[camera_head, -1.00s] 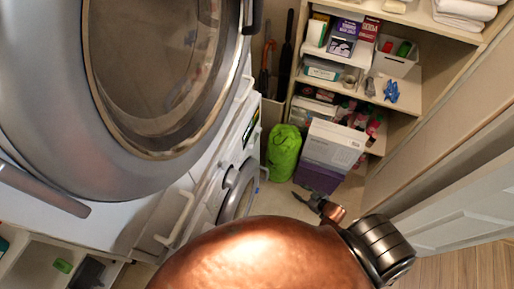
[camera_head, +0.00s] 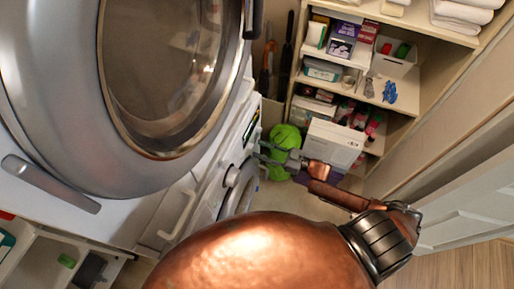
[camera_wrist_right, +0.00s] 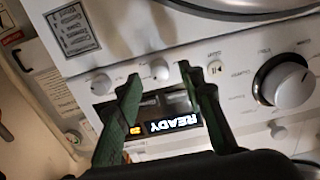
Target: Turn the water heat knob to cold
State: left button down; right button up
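The white washer's control panel (camera_wrist_right: 230,75) fills much of the right wrist view. It has two small white knobs, a left one (camera_wrist_right: 101,84) and a middle one (camera_wrist_right: 160,69), plus a large dial (camera_wrist_right: 290,85) at right. Their labels are too small to read, so I cannot tell which is the water heat knob. My right gripper (camera_wrist_right: 158,76) is open, with the middle knob between its dark fingertips in the picture; contact cannot be told. In the head view the right gripper (camera_head: 261,152) points left at the lower machine's front. My left gripper is out of view.
A lit display (camera_wrist_right: 174,124) reads READY. A large round machine door (camera_head: 165,75) stands above the panel at left. A green bag (camera_head: 286,140) and a white box (camera_head: 333,143) sit behind my right gripper. Shelves (camera_head: 420,32) with towels stand at the back right.

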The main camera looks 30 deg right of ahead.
aim_at(251, 146)
jog(key=shift+x, duration=1.15)
jog(key=shift+c, duration=0.7)
grip_shut()
